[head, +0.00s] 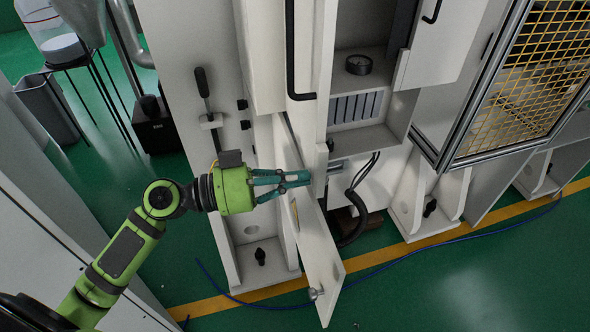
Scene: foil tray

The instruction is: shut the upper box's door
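The upper box (398,110) is an open white compartment, with a round black gauge and a slotted grey panel inside. A white door panel with a black handle (440,45) stands swung out on its right. Another white panel with a long black bar handle (288,45) stands at its left; I cannot tell which box it belongs to. A lower white door (318,245) with a round knob hangs open below. My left gripper (306,179) has its teal fingers together, with nothing visible between them. It is in front of the lower door's upper part; contact is unclear. My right gripper is out of view.
A yellow mesh guard (535,75) in a metal frame stands at the right. Black cables (356,200) hang below the upper box. A blue cable (440,240) lies on the green floor. A stool (75,60) and grey bin (48,108) stand far left.

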